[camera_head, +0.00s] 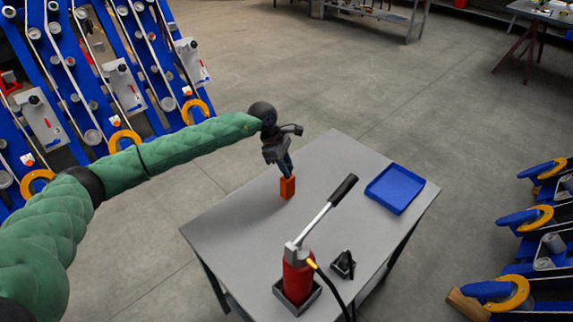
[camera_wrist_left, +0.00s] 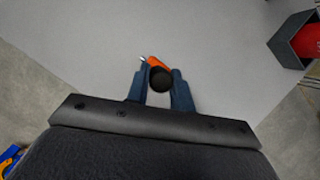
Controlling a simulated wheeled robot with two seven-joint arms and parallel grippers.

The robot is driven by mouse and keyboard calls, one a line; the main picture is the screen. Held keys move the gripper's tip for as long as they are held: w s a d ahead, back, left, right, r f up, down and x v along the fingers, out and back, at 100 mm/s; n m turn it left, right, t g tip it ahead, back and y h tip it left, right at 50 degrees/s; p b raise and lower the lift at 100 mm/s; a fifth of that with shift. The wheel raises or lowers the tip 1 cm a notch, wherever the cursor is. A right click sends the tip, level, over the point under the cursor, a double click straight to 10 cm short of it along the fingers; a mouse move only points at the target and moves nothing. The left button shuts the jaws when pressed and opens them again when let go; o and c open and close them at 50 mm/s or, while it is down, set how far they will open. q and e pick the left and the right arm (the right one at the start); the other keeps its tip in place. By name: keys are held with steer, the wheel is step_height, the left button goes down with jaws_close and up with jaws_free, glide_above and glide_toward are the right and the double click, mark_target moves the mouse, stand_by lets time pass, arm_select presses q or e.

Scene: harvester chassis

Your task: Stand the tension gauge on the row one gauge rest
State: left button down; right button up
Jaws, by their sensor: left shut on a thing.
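The tension gauge looks like the orange block (camera_head: 288,188) at the left part of the grey table. In the left wrist view its orange part (camera_wrist_left: 157,63) shows just beyond my fingertips, with a dark round end between them. My left gripper (camera_head: 287,173) points down and is shut on the gauge from above. The gauge is upright at or just above the table top; I cannot tell if it touches. I cannot make out for certain which part is the row one gauge rest. My right gripper is not in view.
The grey table (camera_head: 240,225) also bears a blue tray (camera_head: 395,189), a red hand pump (camera_head: 298,277) with a long lever in a dark holder, and a small black item (camera_head: 343,264). Blue chassis rows (camera_head: 130,60) stand left, with more blue machinery (camera_head: 540,245) right. Open floor lies between.

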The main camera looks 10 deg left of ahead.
arm_select(q)
steer(key=shift+f, duration=0.15)
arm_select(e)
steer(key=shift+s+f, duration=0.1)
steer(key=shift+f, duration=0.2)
arm_select(q)
steer(key=shift+f, duration=0.1)
steer(key=c, duration=1.2)
jaws_free()
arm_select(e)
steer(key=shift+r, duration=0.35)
